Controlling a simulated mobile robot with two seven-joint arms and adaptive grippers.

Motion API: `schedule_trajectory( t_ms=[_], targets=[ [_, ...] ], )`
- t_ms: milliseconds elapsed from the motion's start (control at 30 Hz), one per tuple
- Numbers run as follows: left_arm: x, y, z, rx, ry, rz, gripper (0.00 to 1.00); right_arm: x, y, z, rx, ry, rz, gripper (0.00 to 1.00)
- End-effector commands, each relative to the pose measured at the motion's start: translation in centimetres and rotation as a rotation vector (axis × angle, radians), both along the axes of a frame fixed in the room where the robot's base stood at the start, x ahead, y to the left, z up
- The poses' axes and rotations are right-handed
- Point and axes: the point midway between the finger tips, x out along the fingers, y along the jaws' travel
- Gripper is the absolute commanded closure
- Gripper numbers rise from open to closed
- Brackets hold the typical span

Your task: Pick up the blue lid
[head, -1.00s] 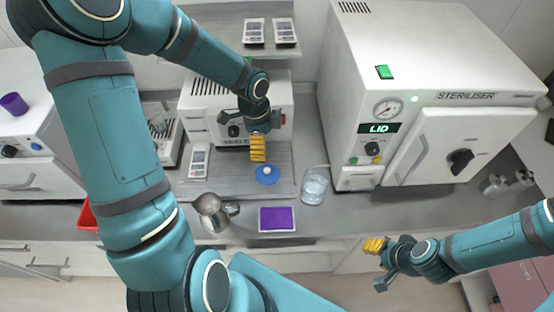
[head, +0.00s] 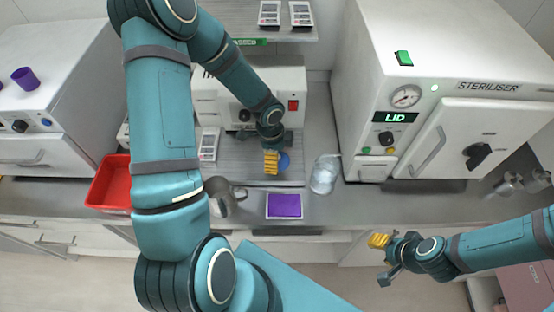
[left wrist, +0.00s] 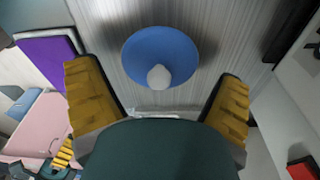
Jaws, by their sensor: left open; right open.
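The blue lid (left wrist: 160,50) lies on a grey ribbed surface, its pale round knob (left wrist: 158,77) facing my left wrist camera. In the head view the lid (head: 284,161) is partly hidden behind my left gripper (head: 271,162). In the left wrist view my left gripper (left wrist: 160,108) is open, with a yellow finger on either side and the lid just ahead, centred between them and not held. My right gripper (head: 381,261) is open and empty, low at the right in front of the counter edge.
A glass beaker (head: 325,174), a purple pad (head: 284,205) and a metal jug (head: 222,196) stand near the lid. The steriliser (head: 440,130) is to the right. A red tray (head: 108,184) is at the left. A white machine (head: 292,88) stands behind the lid.

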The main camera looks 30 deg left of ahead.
Motion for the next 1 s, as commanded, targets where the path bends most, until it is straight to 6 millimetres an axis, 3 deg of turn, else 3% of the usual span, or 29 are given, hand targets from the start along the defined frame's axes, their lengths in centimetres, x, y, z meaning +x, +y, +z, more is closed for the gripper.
schedule_trajectory(
  t_ms=[333, 367, 567, 733, 1000],
  targets=[
    [0.04, -0.09, -0.89, 0.001, 0.000, 0.000, 0.07, 0.02, 0.00, -0.17, -0.001, 0.000, 0.000, 0.56],
    [0.04, -0.09, -0.88, 0.001, 0.000, 0.000, 0.12, 0.02, 0.00, -0.17, -0.001, 0.000, 0.000, 0.56],
    [0.03, -0.08, -0.89, 0.001, 0.000, 0.000, 0.82, 0.02, 0.00, -0.17, -0.001, 0.000, 0.000, 0.56],
    [0.00, -0.10, -0.94, 0.001, 0.001, 0.001, 0.91, 0.01, 0.00, -0.18, -0.001, 0.000, 0.000, 0.56],
    [-0.07, -0.12, -1.02, 0.000, 0.003, 0.001, 0.93, 0.02, 0.00, -0.20, -0.001, 0.000, 0.000, 0.56]
  ],
)
